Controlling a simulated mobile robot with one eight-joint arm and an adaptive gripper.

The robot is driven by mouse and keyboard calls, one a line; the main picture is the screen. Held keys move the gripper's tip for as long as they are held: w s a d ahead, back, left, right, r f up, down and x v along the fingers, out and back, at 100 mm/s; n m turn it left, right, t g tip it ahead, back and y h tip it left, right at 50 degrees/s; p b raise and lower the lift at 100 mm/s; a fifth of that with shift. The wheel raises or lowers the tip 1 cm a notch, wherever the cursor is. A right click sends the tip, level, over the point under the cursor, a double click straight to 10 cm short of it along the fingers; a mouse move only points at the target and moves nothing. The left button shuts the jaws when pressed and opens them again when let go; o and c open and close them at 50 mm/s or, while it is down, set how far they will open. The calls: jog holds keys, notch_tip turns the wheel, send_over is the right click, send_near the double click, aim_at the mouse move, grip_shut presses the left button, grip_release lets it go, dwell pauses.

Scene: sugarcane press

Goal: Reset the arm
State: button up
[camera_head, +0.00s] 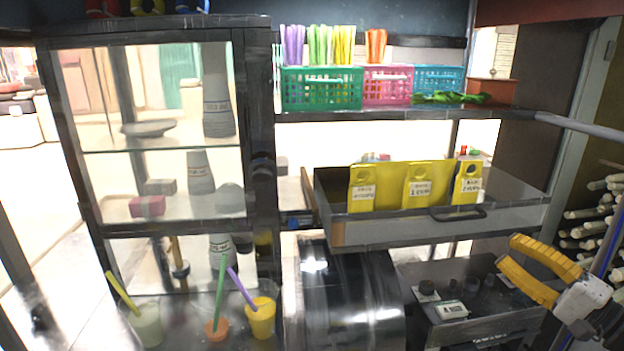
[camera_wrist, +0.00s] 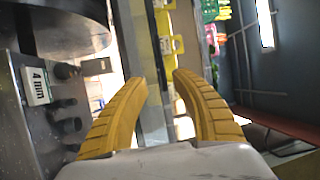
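My gripper (camera_head: 522,268) is at the right of the head view, in front of the press machine. Its two yellow fingers are spread apart with nothing between them. In the wrist view my gripper (camera_wrist: 158,80) also shows open and empty. The metal press (camera_head: 350,295) with a dark control panel (camera_head: 470,310) stands left of and below the gripper. A metal tray (camera_head: 400,232) with yellow tags (camera_head: 420,185) is above and left of the gripper. The wrist view is turned sideways, with the control panel (camera_wrist: 60,100) at its left.
Green (camera_head: 322,88), pink (camera_head: 388,85) and blue (camera_head: 438,80) baskets stand on the upper shelf. A glass cabinet (camera_head: 160,150) is at left. Cups with straws (camera_head: 261,318) stand at lower left. Stacked cane sticks (camera_head: 595,212) are at the far right, close to my arm.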

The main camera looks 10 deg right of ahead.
jog(key=w+a+f+n+g, duration=0.2)
jog(key=a+f+g, duration=0.2)
jog(key=a, duration=0.6)
jog(key=w+a+f+n+g, duration=0.2)
jog(key=a+f+g, duration=0.15)
jog(key=a, duration=0.75)
jog(key=s+a+f+n+g+h, duration=0.4)
jog(key=s+a+n+h, duration=0.2)
jog(key=s, duration=0.5)
jog(key=a+n, duration=0.2)
jog(key=n, duration=0.1)
jog(key=shift+a+h, duration=0.15)
jog(key=shift+h, duration=0.25)
